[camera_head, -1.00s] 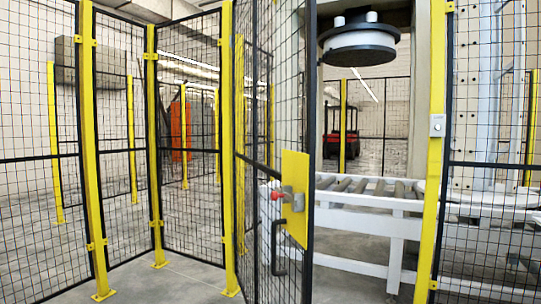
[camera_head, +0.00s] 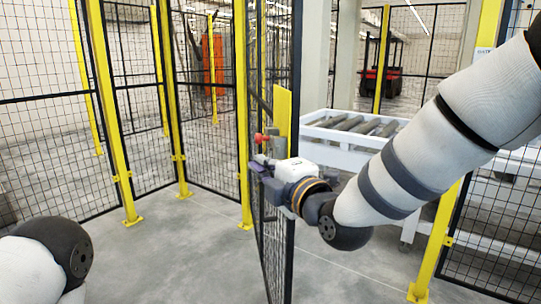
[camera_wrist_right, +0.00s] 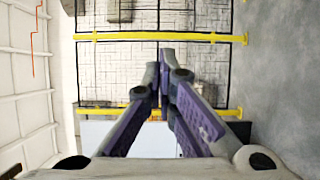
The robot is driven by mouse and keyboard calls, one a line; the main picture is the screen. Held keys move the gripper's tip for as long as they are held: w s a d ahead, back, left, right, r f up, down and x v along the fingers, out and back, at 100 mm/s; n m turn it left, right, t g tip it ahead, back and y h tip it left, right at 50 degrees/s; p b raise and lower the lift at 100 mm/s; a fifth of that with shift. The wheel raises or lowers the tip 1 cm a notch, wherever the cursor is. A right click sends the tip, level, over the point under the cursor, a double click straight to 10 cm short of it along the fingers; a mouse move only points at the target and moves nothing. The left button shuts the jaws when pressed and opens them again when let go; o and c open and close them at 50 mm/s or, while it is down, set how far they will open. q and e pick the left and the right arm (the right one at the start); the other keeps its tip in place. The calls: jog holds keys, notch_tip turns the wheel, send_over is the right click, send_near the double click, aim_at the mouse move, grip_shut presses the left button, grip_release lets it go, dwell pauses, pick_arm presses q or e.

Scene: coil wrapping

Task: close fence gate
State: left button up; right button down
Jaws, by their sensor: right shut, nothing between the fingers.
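The fence gate (camera_head: 273,250) is a black-framed mesh panel seen nearly edge-on in the head view. It stands open, with a gap between its free edge and the yellow post (camera_head: 445,225) on the right. A yellow lock plate (camera_head: 283,110) with a red knob (camera_head: 263,138) is on its free edge. My right gripper (camera_head: 258,163) is at the gate, just below the knob; whether it touches is unclear. It hides the black handle. In the right wrist view its purple-padded fingers (camera_wrist_right: 163,80) are together and empty. My left gripper is out of view.
White roller conveyor (camera_head: 350,130) stands behind the gate. Fixed mesh panels with yellow posts (camera_head: 110,110) line the left. A red forklift (camera_head: 382,85) is far back. Grey floor (camera_head: 185,260) in front is clear.

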jog(key=w+d, duration=0.1)
jog(key=w, duration=0.5)
jog(key=shift+w, duration=0.35)
jog(key=shift+f, duration=0.15)
